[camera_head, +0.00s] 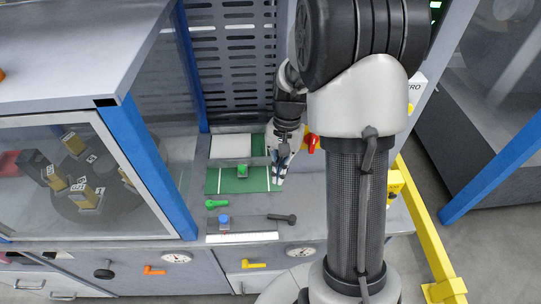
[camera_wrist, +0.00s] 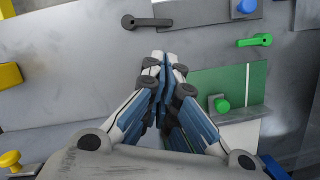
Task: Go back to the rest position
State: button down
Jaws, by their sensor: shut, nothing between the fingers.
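My gripper (camera_head: 281,163) hangs over the right part of the green panel (camera_head: 226,181) in the head view. In the wrist view my gripper (camera_wrist: 162,58) has its fingers closed together, with nothing between them. The green panel (camera_wrist: 238,85) lies to the right of the fingers there. My arm stands large in the head view and hides part of the scene behind it.
A red knob (camera_head: 312,141) is right of my gripper. A yellow rail (camera_head: 428,235) and blue posts (camera_head: 150,165) stand at the sides.

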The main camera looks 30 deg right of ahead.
jog(key=s+a+r+n+t+h+b, duration=0.1)
jog(key=s+a+r+n+t, duration=0.15)
jog(key=s+a+r, duration=0.35)
jog(key=s+a+r+n+t+h+b, duration=0.1)
jog(key=s+a+r+n+t, duration=0.2)
jog(key=r, duration=0.6)
jog(key=s+a+r+n+t, duration=0.1)
jog(key=s+n, duration=0.2)
jog(key=s, duration=0.4)
jog(key=shift+s+a+r+n, duration=0.2)
jog(key=shift+a+n, duration=0.05)
jog(key=shift+n, duration=0.1)
